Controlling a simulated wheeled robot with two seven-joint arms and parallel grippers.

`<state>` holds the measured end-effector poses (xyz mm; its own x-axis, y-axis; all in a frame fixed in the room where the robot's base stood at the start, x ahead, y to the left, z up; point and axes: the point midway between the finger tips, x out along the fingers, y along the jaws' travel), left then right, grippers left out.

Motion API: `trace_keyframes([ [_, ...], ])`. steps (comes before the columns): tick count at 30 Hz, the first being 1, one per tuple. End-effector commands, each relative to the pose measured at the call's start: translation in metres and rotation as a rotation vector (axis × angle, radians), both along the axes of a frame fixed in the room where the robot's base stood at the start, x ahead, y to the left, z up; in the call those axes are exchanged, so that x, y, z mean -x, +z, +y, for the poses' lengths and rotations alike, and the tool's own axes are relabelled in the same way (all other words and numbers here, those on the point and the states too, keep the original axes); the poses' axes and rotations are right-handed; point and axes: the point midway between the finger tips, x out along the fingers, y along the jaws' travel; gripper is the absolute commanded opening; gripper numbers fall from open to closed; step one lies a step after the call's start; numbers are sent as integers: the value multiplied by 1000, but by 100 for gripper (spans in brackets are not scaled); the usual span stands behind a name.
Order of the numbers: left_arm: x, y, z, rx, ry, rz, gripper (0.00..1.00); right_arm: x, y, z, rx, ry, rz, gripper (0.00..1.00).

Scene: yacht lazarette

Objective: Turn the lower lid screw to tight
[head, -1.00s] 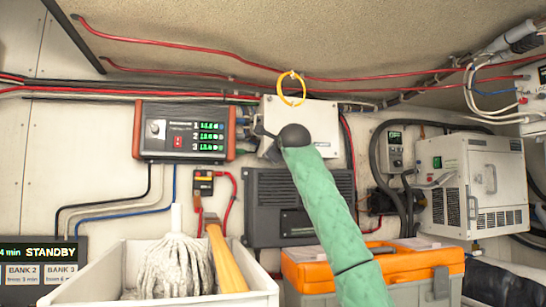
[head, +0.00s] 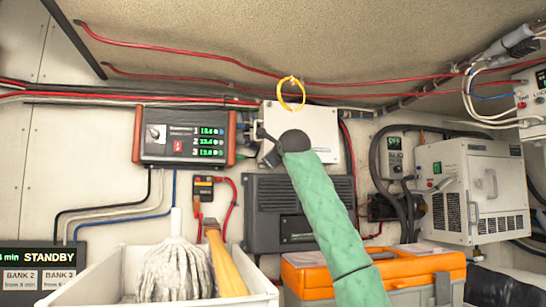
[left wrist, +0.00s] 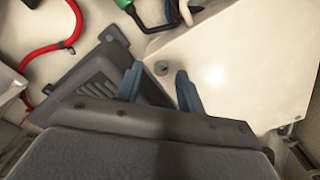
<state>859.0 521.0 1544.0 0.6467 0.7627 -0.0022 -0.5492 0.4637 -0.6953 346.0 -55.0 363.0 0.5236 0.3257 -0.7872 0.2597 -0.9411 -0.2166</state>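A white box lid (head: 322,118) is mounted on the wall in the head view and fills the right of the left wrist view (left wrist: 240,75). A small grey round screw (left wrist: 162,68) sits near the lid's corner in the left wrist view. My left gripper (left wrist: 159,84) is open, with its two blue-grey fingers apart, one to either side of the screw in the picture. I cannot tell whether they touch it. In the head view my green-sleeved arm covers part of the lid, and the screw is not discernible. My right gripper is in neither view.
A dark finned unit (head: 262,205) is below the lid. A yellow ring (head: 291,93) hangs at its top edge. A red-framed display panel (head: 184,136) is to the left. A white bin (head: 105,280) with a mop and an orange toolbox (head: 415,262) stand below.

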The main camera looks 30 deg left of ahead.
Motion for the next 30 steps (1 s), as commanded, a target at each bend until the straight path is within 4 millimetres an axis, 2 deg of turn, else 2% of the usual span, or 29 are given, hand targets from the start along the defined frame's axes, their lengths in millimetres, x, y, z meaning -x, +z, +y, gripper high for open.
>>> trace_keyframes([
  [7, 1, 1, -1, 0, 0, -2, 38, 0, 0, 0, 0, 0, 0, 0],
  [11, 7, 0, -9, -1, -1, -2, 38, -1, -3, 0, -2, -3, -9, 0],
  [13, 14, -1, -17, 0, -1, -3, 38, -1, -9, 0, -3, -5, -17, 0],
  [15, 21, -1, -26, 0, -1, -3, 38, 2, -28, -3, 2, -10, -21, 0],
  [19, 33, -1, -41, 1, -2, -2, 38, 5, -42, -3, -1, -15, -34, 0],
  [24, 45, 0, -55, -1, 0, -1, 38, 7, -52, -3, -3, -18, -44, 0],
  [30, 50, 0, -60, 0, 0, -2, 38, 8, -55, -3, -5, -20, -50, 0],
])
